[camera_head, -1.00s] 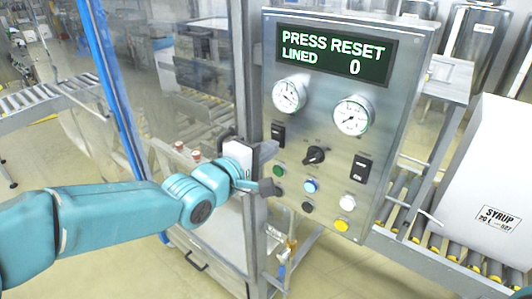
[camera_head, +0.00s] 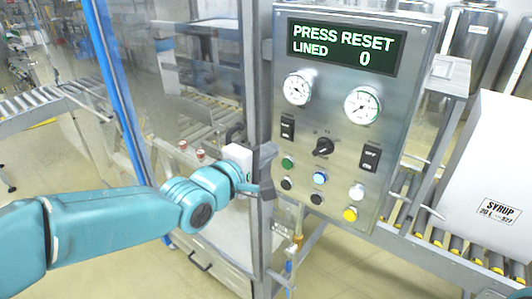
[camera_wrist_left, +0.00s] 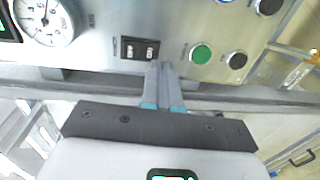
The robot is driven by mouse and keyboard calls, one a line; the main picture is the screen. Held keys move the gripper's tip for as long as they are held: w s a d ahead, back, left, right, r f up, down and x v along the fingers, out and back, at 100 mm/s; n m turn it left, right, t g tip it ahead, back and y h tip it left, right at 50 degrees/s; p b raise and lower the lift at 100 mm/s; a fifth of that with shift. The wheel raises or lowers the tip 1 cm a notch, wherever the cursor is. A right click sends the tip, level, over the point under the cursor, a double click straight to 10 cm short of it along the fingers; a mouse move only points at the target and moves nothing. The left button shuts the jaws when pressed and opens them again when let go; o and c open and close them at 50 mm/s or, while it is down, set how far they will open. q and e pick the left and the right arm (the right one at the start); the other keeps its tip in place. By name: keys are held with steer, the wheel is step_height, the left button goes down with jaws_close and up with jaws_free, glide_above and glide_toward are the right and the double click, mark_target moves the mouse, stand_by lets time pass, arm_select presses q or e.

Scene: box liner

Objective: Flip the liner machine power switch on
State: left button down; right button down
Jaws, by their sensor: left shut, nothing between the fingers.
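The control panel (camera_head: 340,105) of the liner machine stands upright, its display reading "PRESS RESET" and "LINED 0". A black rocker switch (camera_head: 287,128) sits below the left gauge. A second rocker switch (camera_head: 370,158) sits at the right. Their labels are too small to read. My left gripper (camera_head: 267,172) is shut and empty, just left of the panel. In the left wrist view its fingertips (camera_wrist_left: 162,68) point at the lower edge of the rocker switch (camera_wrist_left: 140,48) beside the green button; I cannot tell whether they touch. My right gripper is out of view.
Two gauges, a black knob (camera_head: 323,147), a green button (camera_head: 288,162), a blue button (camera_head: 320,178) and a yellow button (camera_head: 350,214) crowd the panel. A metal post (camera_head: 257,90) stands left of it. A white syrup box (camera_head: 492,170) rests on the right conveyor.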

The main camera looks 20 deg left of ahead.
arm_select(q)
steer(key=f+b+v, duration=0.1)
steer(key=b+v, duration=0.1)
steer(key=v, duration=0.8)
steer(key=d+f+n+g+y, duration=0.15)
steer(key=f+g, duration=0.25)
steer(key=f, duration=1.1)
steer(key=d+f+g+h, duration=0.1)
steer(key=d+f+g, duration=0.15)
steer(key=f, duration=1.25)
steer(key=s+d+f+m+g+y, duration=0.1)
steer(key=s+d+f+m+g, duration=0.1)
steer(key=s+f+m+g, duration=0.7)
steer(key=s+f+m, duration=0.4)
steer(key=s+f, duration=0.5)
steer(key=f, duration=0.3)
steer(key=shift+s+d, duration=0.15)
steer(key=shift+s, duration=0.1)
